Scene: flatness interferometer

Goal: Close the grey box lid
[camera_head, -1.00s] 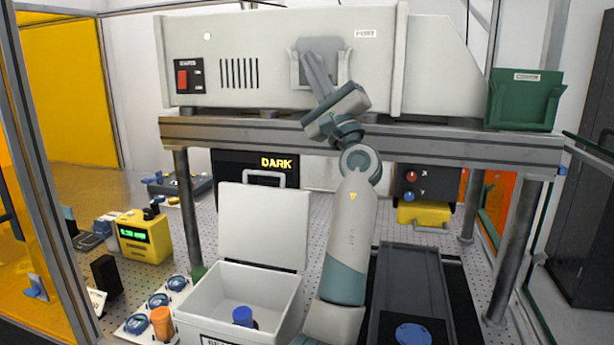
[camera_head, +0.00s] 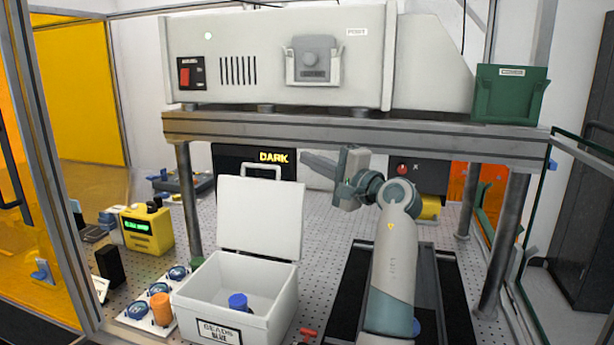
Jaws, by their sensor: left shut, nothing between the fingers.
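The pale grey box (camera_head: 268,314) stands open at the front centre, with a label on its front. Its lid (camera_head: 262,218) stands up at the back edge, leaning back slightly, with a handle (camera_head: 262,168) at its top. A blue-capped item (camera_head: 238,302) is inside the box. My left gripper (camera_head: 306,161) is shut and empty, with its fingers pointing left. It is just right of the lid's upper right corner in the picture; I cannot tell its depth from the lid. My right gripper is not in view.
A large instrument (camera_head: 300,80) sits on a metal frame (camera_head: 300,126) above the bench, with a leg (camera_head: 187,200) behind the box. An orange cylinder (camera_head: 162,309) and round blue-rimmed parts lie left of the box. A dark rail (camera_head: 345,300) lies to its right.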

